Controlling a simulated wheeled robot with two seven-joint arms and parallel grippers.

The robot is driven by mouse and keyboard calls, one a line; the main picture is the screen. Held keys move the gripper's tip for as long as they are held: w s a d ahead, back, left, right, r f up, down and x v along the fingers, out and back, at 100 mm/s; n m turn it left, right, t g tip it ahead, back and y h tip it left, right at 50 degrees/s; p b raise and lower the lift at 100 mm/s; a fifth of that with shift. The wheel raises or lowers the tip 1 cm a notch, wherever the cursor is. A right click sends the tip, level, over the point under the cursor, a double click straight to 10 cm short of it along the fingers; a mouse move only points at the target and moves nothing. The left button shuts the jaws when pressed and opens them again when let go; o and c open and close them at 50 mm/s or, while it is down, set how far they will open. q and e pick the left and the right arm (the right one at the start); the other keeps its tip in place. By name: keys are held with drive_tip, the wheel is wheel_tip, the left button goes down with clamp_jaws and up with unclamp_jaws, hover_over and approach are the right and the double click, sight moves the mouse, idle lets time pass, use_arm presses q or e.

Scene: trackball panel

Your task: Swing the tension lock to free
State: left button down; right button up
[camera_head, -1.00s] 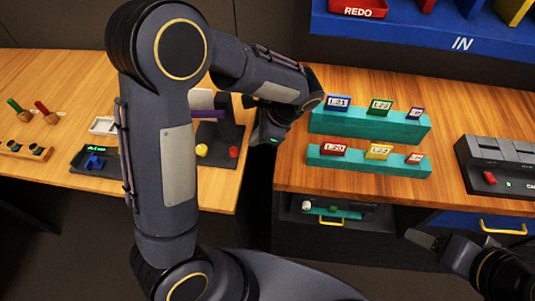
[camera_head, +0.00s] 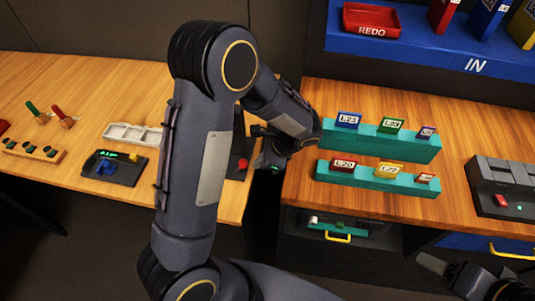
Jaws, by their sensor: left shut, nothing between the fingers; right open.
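A dark panel (camera_head: 238,150) stands at the right end of the left wooden table, mostly hidden behind my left arm. A red knob (camera_head: 242,165) shows at its right side. I cannot make out the tension lock; it may be behind the arm. My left gripper (camera_head: 257,131) is beside the panel's right edge, near the gap between the tables. It is shut and empty, its fingers small and partly hidden. My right gripper (camera_head: 432,264) is open and empty at the lower right, in front of the right table.
Two teal racks (camera_head: 385,143) with coloured tags stand on the right table. A grey unit (camera_head: 500,185) with a red switch is further right. A black panel with a blue part (camera_head: 107,167) and a white tray (camera_head: 133,133) lie left of my arm.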

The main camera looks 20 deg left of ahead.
sight(242, 160)
use_arm(q)
drive_tip(key=shift+x, duration=1.55)
drive_tip(key=shift+a+r+h, duration=0.2)
drive_tip(key=shift+h, duration=0.1)
drive_tip(key=shift+a+r+h+p, duration=0.15)
drive_tip(key=shift+r+h+p, duration=0.05)
drive_tip(key=shift+h+p, duration=0.2)
drive_tip(key=shift+s+a+r+t+h, duration=0.15)
drive_tip(key=shift+a+r+t+h, duration=0.15)
drive_tip(key=shift+h, duration=0.1)
drive_tip(key=shift+s+a+r+h+p, duration=0.15)
drive_tip(key=shift+a+r+h+p, duration=0.3)
drive_tip(key=shift+h, duration=0.55)
drive_tip(key=shift+s+a+r, duration=0.1)
drive_tip(key=shift+s+a, duration=0.05)
drive_tip(key=shift+a, duration=0.6)
